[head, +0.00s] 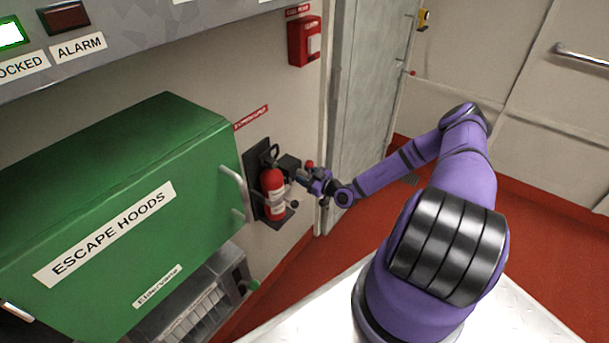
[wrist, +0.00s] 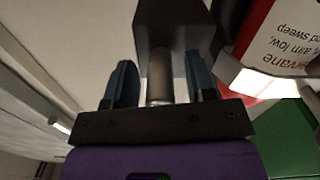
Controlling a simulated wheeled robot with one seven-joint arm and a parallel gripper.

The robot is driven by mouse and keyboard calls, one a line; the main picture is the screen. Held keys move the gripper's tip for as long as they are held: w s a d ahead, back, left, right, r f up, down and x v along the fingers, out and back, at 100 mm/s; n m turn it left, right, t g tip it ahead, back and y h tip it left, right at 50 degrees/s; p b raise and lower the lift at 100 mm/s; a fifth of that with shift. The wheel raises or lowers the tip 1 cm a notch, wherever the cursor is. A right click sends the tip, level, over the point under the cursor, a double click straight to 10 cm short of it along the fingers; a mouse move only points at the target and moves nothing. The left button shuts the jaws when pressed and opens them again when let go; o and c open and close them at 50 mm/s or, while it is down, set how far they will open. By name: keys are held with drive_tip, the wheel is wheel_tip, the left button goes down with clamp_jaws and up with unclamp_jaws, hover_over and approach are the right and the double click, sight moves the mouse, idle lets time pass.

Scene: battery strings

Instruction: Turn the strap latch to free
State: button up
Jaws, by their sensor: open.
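A red fire extinguisher (head: 273,190) stands upright in a dark wall bracket (head: 256,175). A dark block (head: 288,163), seemingly the strap latch housing, sits at its right side. In the wrist view this dark block (wrist: 174,25) is ahead of my gripper, with a short grey-brown cylinder (wrist: 159,76) extending from it towards me. My gripper (wrist: 160,82) is open, one blue-grey finger on each side of the cylinder. I cannot tell whether either finger touches it. In the head view my gripper (head: 304,178) is right of the extinguisher. The strap itself is not clearly visible.
A green escape hoods box (head: 130,180) with a pale handle stands left of the extinguisher. A red wall box (head: 304,41) hangs above, beside a grey door (head: 368,90). In the wrist view the labelled extinguisher (wrist: 275,45) is close on the right. The red floor is open at right.

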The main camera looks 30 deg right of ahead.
drive_tip(key=v, duration=1)
drive_tip(key=shift+s, duration=0.25)
drive_tip(key=shift+d, duration=0.15)
